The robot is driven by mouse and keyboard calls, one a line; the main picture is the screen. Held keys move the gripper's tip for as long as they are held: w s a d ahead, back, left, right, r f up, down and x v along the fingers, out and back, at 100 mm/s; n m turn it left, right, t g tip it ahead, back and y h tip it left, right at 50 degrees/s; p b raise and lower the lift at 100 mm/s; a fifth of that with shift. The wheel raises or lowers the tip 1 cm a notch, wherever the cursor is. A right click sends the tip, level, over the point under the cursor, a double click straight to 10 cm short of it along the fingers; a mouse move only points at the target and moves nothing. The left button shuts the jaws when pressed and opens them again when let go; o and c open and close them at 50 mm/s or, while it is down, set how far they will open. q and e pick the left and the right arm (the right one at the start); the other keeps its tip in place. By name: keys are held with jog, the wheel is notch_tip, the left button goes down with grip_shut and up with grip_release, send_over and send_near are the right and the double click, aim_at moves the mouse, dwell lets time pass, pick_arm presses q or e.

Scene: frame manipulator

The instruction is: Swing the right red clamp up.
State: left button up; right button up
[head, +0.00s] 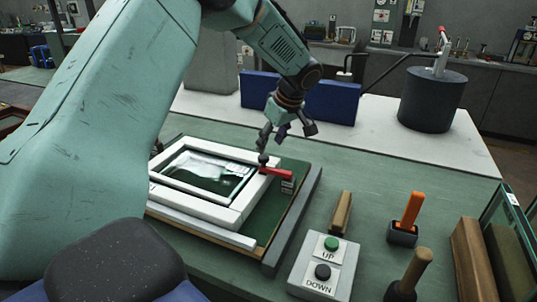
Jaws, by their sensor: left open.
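The right red clamp (278,173) sits at the right side of the white frame (232,215). Its red handle lies low, roughly flat, with a dark knob at its left end over the frame's edge. The frame rests on a green board with a wooden edge. My left gripper (284,138) hangs just above the clamp, fingers pointing down and spread open, with nothing between them. Whether a fingertip touches the knob I cannot tell. My left arm covers the scene to the left of the frame. My right gripper is not in view.
A grey box with UP and DOWN buttons (324,268) stands front right. An orange-handled tool (410,212) and wooden handles stand beside it. Blue blocks (331,103) and a dark cylinder (431,100) stand behind. The green table right of the board is partly clear.

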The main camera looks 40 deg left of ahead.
aim_at(264, 157)
pick_arm(q)
jog(key=x, duration=0.5)
jog(key=shift+a+r, duration=0.15)
jog(key=shift+a, duration=0.05)
jog(key=shift+a+f, duration=0.1)
jog(key=shift+f, duration=0.4)
jog(key=shift+s+r, duration=0.1)
jog(key=shift+f, duration=0.2)
jog(key=c, duration=0.4)
jog(key=shift+r, duration=0.1)
grip_shut()
